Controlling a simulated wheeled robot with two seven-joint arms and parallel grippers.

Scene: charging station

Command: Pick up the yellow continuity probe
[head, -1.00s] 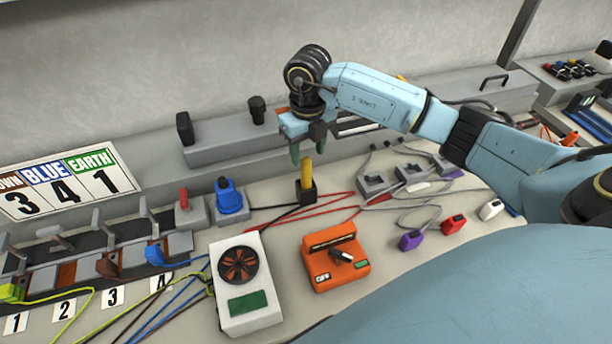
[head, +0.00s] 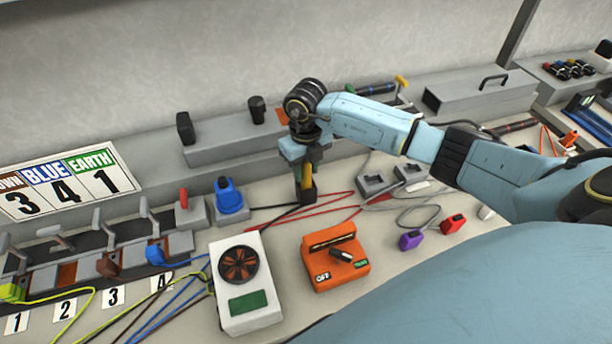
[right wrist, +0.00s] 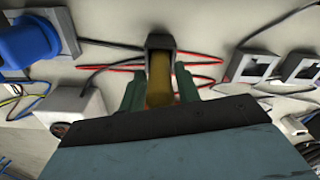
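The yellow continuity probe (head: 307,178) stands upright in a small black holder (head: 307,195) on the bench. It also shows in the right wrist view (right wrist: 159,82), between the two green fingers. My right gripper (head: 304,170) is lowered over the probe, with a finger on each side of it. In the right wrist view my right gripper (right wrist: 160,90) has a visible gap between each finger and the probe, so it is open. The lower end of the probe is hidden in the holder. My left gripper is not in view.
A blue plug (head: 229,195) stands left of the holder. An orange tester (head: 335,262) and a white box with a fan (head: 240,280) lie in front. Red and black cables run around the holder. Grey sockets (head: 375,184) stand to the right.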

